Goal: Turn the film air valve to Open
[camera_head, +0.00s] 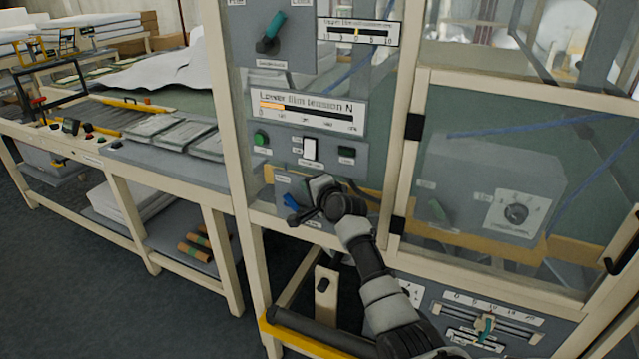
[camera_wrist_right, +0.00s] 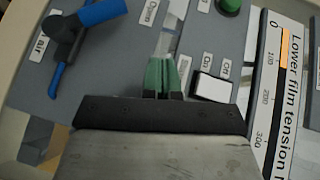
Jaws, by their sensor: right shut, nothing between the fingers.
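The film air valve (camera_wrist_right: 65,35) is at the upper left of the right wrist view, with a thick blue handle, a dark hub and a thinner blue arm. Labels reading "air" and "Open" show beside it. In the head view a bit of the blue valve (camera_head: 291,201) shows just left of my right gripper (camera_head: 318,205), which hides much of its panel. In the wrist view my right gripper (camera_wrist_right: 163,75) is shut, its green-padded fingertips together and empty. The fingertips are beside the valve and apart from the blue handle. My left gripper is in neither view.
A white rocker switch (camera_head: 310,148) and a green button (camera_head: 260,137) sit just above the valve panel, below the lower film tension display (camera_head: 307,110). A framed clear door (camera_head: 520,180) stands to the right. A long worktable (camera_head: 110,150) is at left.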

